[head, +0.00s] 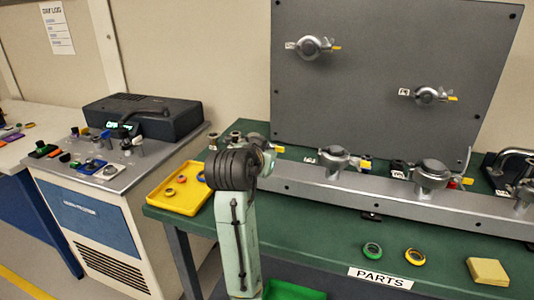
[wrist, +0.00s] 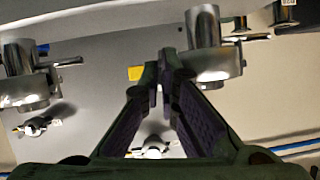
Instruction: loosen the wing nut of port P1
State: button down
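Port P1 is probably the leftmost port on the metal rail; its clamp (head: 264,146) is partly hidden behind my arm in the head view, and I cannot read its label. In the wrist view its metal clamp (wrist: 213,62) is just right of my fingers. A yellow wing-nut end (wrist: 136,73) shows just left of my fingertips; yellow also shows right of the port in the head view (head: 277,149). My gripper (wrist: 162,75) has its tips close together at the clamp's side. Whether they pinch the nut is hidden.
Other rail ports (head: 335,160) (head: 432,177) stand to the right. Two more ports (head: 311,47) (head: 428,95) are on the grey upright panel (head: 370,85). A yellow tray (head: 165,205) is left of my arm. Green and yellow rings (head: 372,250) (head: 415,257) lie on the bench front.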

jog(key=shift+w+r, duration=0.1)
jog(key=shift+r, duration=0.05)
dwell(0.4)
jog(key=c, duration=1.8)
grip_release()
jog(key=shift+c, duration=0.2)
jog(key=shift+f, duration=0.2)
